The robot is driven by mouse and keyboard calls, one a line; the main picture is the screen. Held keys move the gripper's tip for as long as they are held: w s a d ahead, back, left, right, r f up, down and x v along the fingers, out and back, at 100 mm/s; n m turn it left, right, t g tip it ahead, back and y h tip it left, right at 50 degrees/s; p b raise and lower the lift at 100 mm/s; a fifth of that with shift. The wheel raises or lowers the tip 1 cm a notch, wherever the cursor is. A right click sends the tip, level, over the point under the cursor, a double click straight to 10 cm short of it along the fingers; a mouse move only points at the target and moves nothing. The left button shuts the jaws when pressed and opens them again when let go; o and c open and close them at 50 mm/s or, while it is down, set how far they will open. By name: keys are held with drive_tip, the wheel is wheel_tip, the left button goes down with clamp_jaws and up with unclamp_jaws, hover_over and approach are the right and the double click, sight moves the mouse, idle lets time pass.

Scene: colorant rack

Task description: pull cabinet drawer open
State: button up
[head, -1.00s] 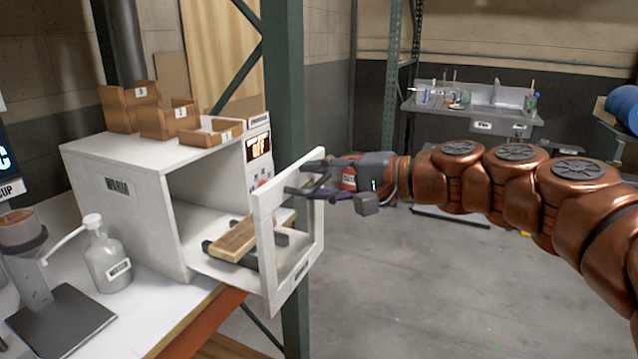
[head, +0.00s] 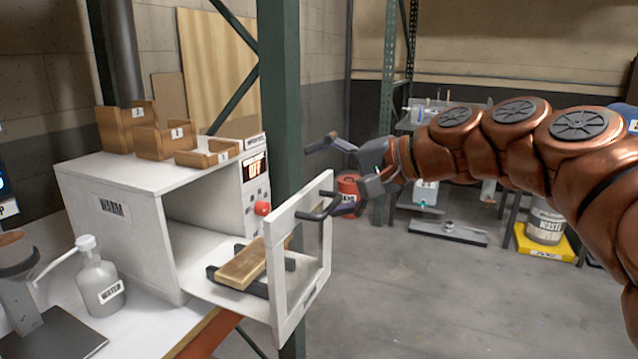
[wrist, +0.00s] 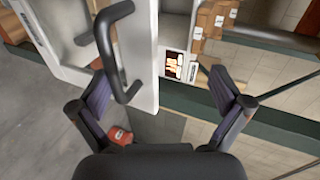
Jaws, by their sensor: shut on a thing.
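The white cabinet (head: 115,240), labelled WARM, has its framed white drawer (head: 283,335) pulled out at the front. A wooden block (head: 240,265) lies on black supports inside it. The drawer's black bar handle (head: 312,216) also shows in the wrist view (wrist: 113,50). My gripper (head: 333,175) is beside the drawer front with its fingers spread wide. The lower finger is close to the handle in the head view; I cannot tell if they touch. In the wrist view (wrist: 165,95) the handle's near end lies by the left finger, and nothing is pinched between the fingers.
Open wooden boxes (head: 127,127) stand on the cabinet. A water bottle (head: 99,285) stands on the bench to its left. A green post (head: 281,110) rises behind the drawer. A red container (head: 348,188) is beyond my gripper.

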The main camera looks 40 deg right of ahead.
wheel_tip(320, 180, up, 8)
drive_tip(key=a+t+y, duration=0.1)
drive_tip(key=t, duration=0.1)
drive_tip(key=shift+g+h, duration=0.7)
drive_tip(key=f, duration=0.1)
drive_tip(key=d+f, duration=0.1)
drive_tip(key=f, duration=0.1)
drive_tip(key=d+f, duration=0.1)
drive_tip(key=f, duration=0.1)
drive_tip(key=shift+s+f, duration=0.2)
drive_tip(key=shift+f, duration=0.05)
drive_tip(key=shift+s, duration=0.3)
drive_tip(key=c, duration=0.5)
drive_tip(key=shift+a+f, duration=0.1)
drive_tip(key=shift+f, duration=0.2)
drive_tip(key=shift+c, duration=0.9)
drive_tip(key=s+d+b, duration=0.2)
drive_tip(key=s+d, duration=0.1)
drive_tip(key=s, duration=0.4)
drive_tip(key=shift+r+g, duration=0.2)
drive_tip(key=shift+g, duration=0.1)
drive_tip(key=shift+s+d, duration=0.1)
drive_tip(key=shift+d, duration=0.05)
drive_tip(key=shift+s, duration=0.1)
